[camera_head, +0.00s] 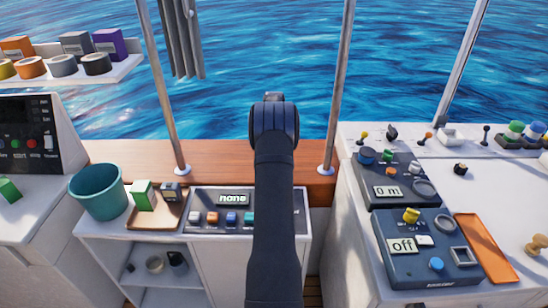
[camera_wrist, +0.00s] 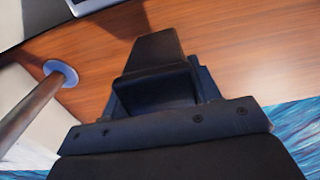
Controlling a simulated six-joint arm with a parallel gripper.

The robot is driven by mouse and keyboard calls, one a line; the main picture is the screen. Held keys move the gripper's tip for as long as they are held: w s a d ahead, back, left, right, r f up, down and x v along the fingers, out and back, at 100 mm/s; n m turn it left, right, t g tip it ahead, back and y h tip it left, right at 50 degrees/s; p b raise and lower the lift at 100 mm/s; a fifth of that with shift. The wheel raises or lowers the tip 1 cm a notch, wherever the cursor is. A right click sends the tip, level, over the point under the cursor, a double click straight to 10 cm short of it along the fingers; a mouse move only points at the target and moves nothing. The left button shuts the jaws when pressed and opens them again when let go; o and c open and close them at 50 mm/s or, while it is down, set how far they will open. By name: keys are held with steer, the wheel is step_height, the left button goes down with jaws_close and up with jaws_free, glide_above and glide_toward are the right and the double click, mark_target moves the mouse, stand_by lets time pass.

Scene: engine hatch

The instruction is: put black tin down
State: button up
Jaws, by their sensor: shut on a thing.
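My gripper (camera_wrist: 160,85) is shut, with a black blocky thing (camera_wrist: 157,45) at its jaws in the wrist view. I take this for the black tin; its dark colour blends with the dark fingers, so its outline is hard to tell. It is over the brown wooden ledge (camera_wrist: 230,45), and the height of the gap cannot be told. In the head view my arm stands upright at centre and hides the jaws and most of what they hold.
A teal bucket (camera_head: 98,192) and a wooden tray (camera_head: 140,220) with a green block stand at left. A console (camera_head: 215,218) is beside my arm. Dark control panels (camera_head: 425,250) and an orange tray (camera_head: 485,250) are at right. Metal posts (camera_head: 335,100) rise from the ledge.

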steer(key=shift+f, duration=1.7)
steer(key=shift+f, duration=0.15)
steer(key=o, duration=1.2)
steer(key=shift+o, duration=0.4)
step_height(320, 180, up, 12)
steer(key=shift+r, duration=0.15)
